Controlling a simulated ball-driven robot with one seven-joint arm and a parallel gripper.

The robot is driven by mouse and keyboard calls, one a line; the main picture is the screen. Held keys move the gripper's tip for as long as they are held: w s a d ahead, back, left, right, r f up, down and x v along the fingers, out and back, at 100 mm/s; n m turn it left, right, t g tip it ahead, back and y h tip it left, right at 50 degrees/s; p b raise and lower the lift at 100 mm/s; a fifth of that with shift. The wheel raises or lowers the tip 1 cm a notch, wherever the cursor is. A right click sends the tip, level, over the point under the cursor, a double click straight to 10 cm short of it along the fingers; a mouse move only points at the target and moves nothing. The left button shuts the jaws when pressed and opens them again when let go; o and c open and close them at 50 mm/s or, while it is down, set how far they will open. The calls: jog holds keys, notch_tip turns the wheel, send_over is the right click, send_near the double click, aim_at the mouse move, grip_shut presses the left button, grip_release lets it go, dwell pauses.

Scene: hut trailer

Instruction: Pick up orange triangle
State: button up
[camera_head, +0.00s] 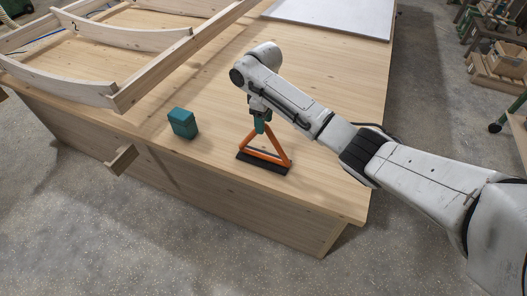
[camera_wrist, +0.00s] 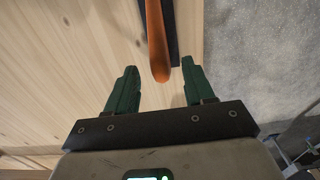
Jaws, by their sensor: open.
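The orange triangle (camera_head: 275,154) stands upright on a dark base (camera_head: 262,164) near the front edge of the wooden workbench. My gripper (camera_head: 260,124) points down at the top of the triangle. In the wrist view, the orange triangle (camera_wrist: 157,45) shows as a bar running up the picture, its near end by the gap between the two green fingers of my gripper (camera_wrist: 160,78). The fingers are apart. The bar's end sits closer to the right finger. I cannot tell whether either finger touches it.
A teal block (camera_head: 183,123) stands on the bench left of the triangle. A wooden frame with curved slats (camera_head: 130,38) lies at the back left. A pale flat board (camera_head: 335,14) lies at the far end. The bench's front edge (camera_head: 300,213) is close by.

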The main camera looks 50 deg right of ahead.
jog(key=shift+f, duration=0.8)
jog(key=shift+c, duration=0.2)
grip_shut()
